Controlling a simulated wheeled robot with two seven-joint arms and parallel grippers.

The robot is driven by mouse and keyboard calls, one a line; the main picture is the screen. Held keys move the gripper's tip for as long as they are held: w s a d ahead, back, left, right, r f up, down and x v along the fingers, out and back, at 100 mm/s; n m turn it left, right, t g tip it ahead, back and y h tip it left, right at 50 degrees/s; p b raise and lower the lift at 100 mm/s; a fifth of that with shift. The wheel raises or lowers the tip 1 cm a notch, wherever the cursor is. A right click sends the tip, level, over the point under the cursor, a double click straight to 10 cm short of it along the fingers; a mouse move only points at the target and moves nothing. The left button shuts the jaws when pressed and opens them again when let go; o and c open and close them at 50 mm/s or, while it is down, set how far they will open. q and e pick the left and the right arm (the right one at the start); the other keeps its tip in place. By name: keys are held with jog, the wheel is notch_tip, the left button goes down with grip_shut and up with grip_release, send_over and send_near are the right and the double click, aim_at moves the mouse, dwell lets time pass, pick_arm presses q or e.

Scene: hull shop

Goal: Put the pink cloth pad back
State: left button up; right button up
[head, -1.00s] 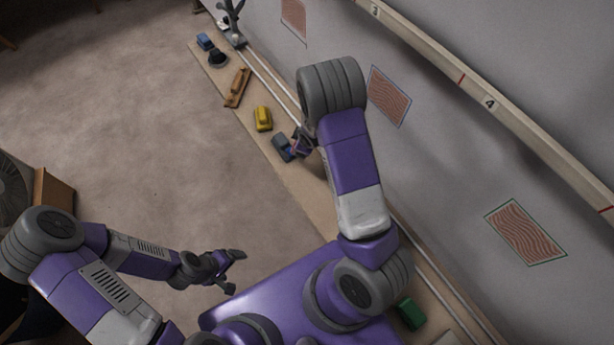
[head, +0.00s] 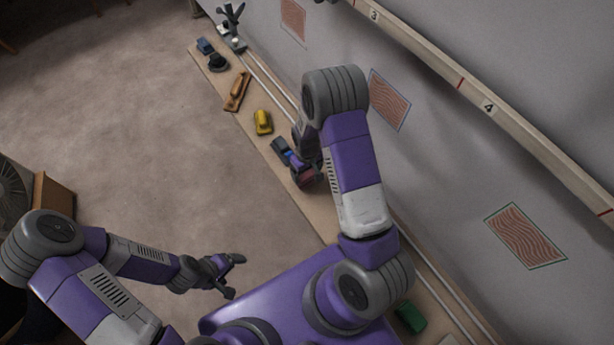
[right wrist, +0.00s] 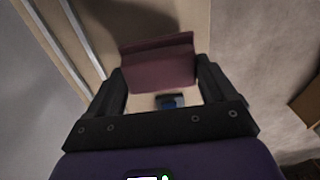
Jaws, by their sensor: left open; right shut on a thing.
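The pink cloth pad (right wrist: 158,66), a dull mauve slab, is between the fingers of my right gripper (right wrist: 160,84) in the right wrist view. That gripper is shut on it. In the head view the pad (head: 307,179) shows dark red below the right forearm, over the long tan board (head: 318,212). My arm partly hides the right gripper (head: 300,166) there. I cannot tell whether the pad touches the board. My left gripper (head: 230,275) is open and empty, over the floor left of the board.
On the board are a dark blue-grey block (head: 280,146) close to the right gripper, a yellow block (head: 263,122), a wooden tool (head: 236,92), a black round thing (head: 217,62) and a green block (head: 411,317). The wall with a numbered batten (head: 470,95) rises at right.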

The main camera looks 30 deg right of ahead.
aim_at(307, 176)
notch_tip(307, 176, down, 4)
jog(key=shift+r+b, duration=0.25)
jog(key=shift+b, duration=0.25)
jog(key=o, duration=0.8)
notch_tip(307, 176, up, 12)
jog(key=p, duration=0.3)
jog(key=shift+f, duration=0.15)
jog(key=shift+s+a, duration=0.15)
jog(key=shift+s, duration=0.05)
jog(key=s+a+f+m+y, duration=0.1)
jog(key=s+a+f+y, duration=0.1)
jog(key=s+a+f, duration=0.2)
jog(key=s+a+f+m+y, duration=0.2)
jog(key=s+a+f, duration=0.3)
jog(key=s+a, duration=0.6)
jog(key=shift+s+a+f+m+t, duration=0.15)
jog(key=shift+a+f+m+t, duration=0.15)
jog(key=shift+a, duration=0.1)
